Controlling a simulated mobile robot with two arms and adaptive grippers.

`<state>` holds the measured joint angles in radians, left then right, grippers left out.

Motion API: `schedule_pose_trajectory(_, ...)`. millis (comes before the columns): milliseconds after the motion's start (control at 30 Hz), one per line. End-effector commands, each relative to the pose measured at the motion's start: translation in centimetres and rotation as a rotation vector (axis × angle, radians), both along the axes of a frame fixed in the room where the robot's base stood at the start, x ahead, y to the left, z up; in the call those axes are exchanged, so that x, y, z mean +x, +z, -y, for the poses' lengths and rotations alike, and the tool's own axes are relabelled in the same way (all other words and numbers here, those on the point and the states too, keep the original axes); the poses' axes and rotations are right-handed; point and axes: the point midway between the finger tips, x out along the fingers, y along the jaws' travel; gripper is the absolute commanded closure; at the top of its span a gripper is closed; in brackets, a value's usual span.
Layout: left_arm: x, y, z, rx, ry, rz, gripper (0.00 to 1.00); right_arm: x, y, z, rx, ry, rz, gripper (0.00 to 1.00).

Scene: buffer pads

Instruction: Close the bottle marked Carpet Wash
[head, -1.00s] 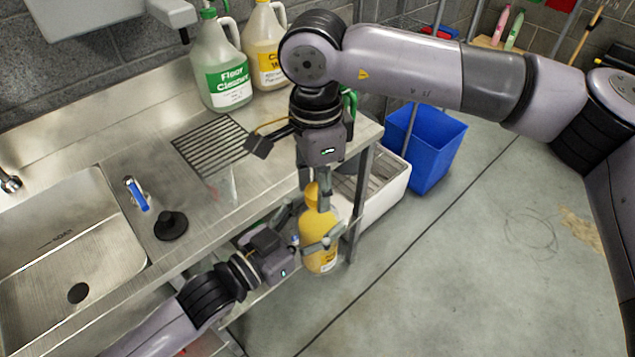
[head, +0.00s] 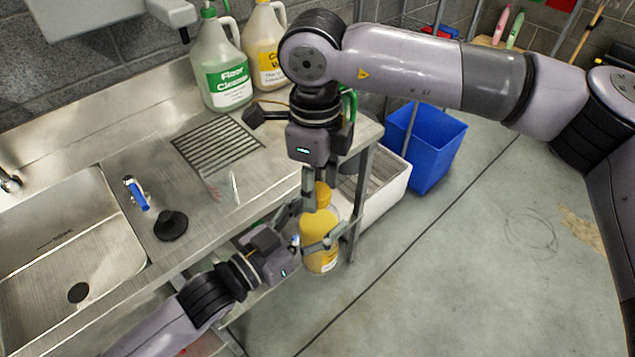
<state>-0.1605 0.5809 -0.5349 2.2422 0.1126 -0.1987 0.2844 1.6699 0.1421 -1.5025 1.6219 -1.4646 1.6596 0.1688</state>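A yellow bottle (head: 321,226) stands upright in the air beside the counter's front right corner. Part of its label shows low down, too small to read. My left gripper (head: 322,245) comes from the lower left and is shut around the bottle's body. My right gripper (head: 315,198) points down from above, with its fingers at the yellow cap (head: 323,192) on top of the bottle. It looks shut on the cap, but one finger is largely hidden. I cannot tell how far the cap is screwed on.
A Floor Cleaner jug (head: 222,70) and a yellow-labelled jug (head: 262,40) stand at the back of the steel counter (head: 105,172). The sink (head: 60,255) is at left, with a black plug (head: 171,225) nearby. A blue bin (head: 428,145) stands at right.

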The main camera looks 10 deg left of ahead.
Motion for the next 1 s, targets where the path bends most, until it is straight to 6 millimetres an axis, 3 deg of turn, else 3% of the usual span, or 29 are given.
schedule_pose_trajectory(200,0.0,0.3,0.0,-0.004,0.0,0.006,1.0,0.0,0.0,0.0,-0.001,0.001,0.0,0.46)
schedule_pose_trajectory(567,0.1,0.3,0.0,-0.003,0.001,0.005,1.0,0.0,0.3,0.0,-0.002,0.003,-0.002,0.45)
schedule_pose_trajectory(900,0.1,0.3,0.0,-0.003,0.001,0.005,1.0,0.0,4.3,0.0,-0.001,0.003,0.0,0.45)
schedule_pose_trajectory(1000,0.1,0.3,0.0,-0.003,0.001,0.005,1.0,0.0,4.6,0.0,-0.002,0.003,-0.003,0.45)
